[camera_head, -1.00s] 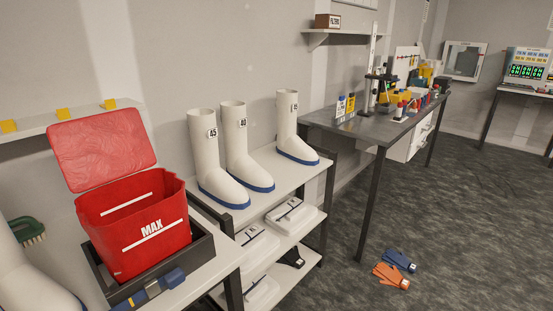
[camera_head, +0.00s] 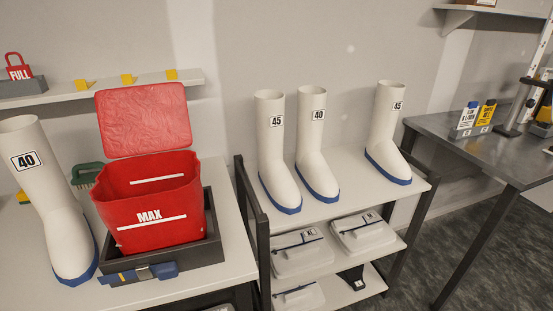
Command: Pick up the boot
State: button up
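Several white boots with blue soles stand upright. One marked 40 (camera_head: 48,200) is on the left bench, left of the red bin. On the rack's top shelf (camera_head: 345,205) stand a boot marked 45 (camera_head: 275,160), a boot marked 40 (camera_head: 313,150) close beside it, and another marked 45 (camera_head: 386,135) apart to the right. The pictures do not show which boot the task means. My gripper is not in view.
The red bin (camera_head: 150,218), marked MAX with its lid up, sits in a dark tray (camera_head: 209,243) on the left bench (camera_head: 232,255). A grey table (camera_head: 505,160) with bottles stands right. Dark floor shows at lower right.

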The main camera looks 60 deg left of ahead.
aim_at(311, 167)
jog(key=u, duration=1.05)
jog(key=i, duration=1)
jog(key=u, duration=0.95)
